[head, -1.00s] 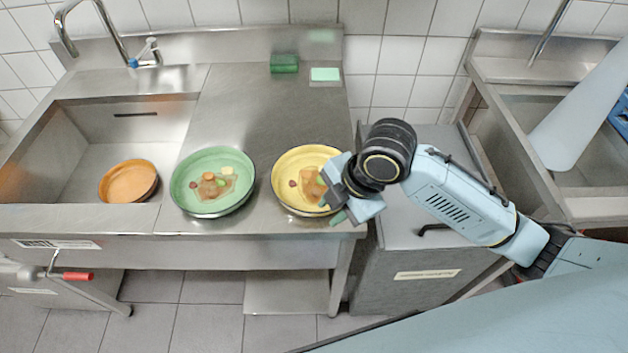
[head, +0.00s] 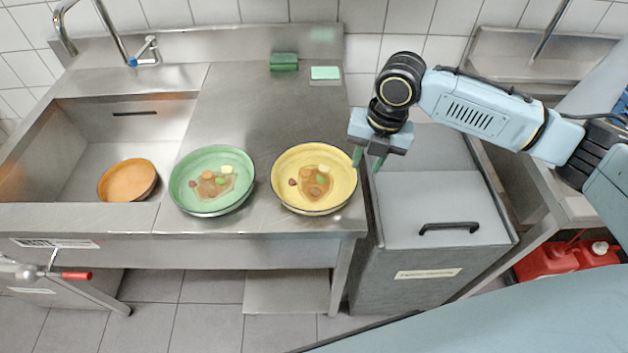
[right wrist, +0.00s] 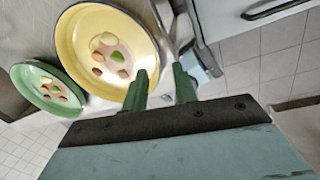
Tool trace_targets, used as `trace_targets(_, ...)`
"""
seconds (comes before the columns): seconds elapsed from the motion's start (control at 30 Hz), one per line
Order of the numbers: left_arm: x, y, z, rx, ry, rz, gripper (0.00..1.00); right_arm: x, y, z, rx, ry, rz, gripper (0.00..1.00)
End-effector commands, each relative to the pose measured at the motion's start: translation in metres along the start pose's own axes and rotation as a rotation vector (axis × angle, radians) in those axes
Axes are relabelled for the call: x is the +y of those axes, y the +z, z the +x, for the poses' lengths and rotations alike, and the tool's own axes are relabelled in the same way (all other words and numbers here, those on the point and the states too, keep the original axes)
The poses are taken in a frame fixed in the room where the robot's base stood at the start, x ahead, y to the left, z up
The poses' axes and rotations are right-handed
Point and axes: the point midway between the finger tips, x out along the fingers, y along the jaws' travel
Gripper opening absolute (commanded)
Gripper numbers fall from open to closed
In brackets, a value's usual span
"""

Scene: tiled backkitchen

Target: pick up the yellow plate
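The yellow plate (head: 284,167) sits on the steel counter near its right front corner, with food pieces and brown sauce in it. In the right wrist view the yellow plate (right wrist: 72,40) lies just beyond my fingers. My right gripper (head: 368,163) is above the plate's right rim, fingers pointing down. In the right wrist view its green fingers (right wrist: 160,88) are apart with nothing between them; one finger overlaps the rim in the picture. I cannot tell whether it touches. My left gripper is not in view.
A green plate (head: 180,188) with food stands left of the yellow one, and an orange plate (head: 128,180) is in the sink (head: 80,165). A green sponge (head: 284,62) lies at the back. A grey lidded bin (head: 430,200) stands right of the counter.

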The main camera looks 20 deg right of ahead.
Motion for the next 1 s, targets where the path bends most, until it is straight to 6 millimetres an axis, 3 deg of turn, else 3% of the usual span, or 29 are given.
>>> trace_targets(0.23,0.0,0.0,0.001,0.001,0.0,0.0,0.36,0.002,0.0,0.02,0.001,-0.001,0.0,0.28)
trace_targets(0.5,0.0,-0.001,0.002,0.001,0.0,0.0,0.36,0.006,0.001,0.058,0.001,-0.001,0.001,0.28)
trace_targets(0.8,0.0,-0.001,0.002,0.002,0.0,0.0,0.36,0.006,0.001,0.064,-0.001,0.0,-0.001,0.28)
trace_targets(1.0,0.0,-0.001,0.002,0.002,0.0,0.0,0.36,0.006,0.001,0.064,-0.001,0.0,-0.001,0.04)
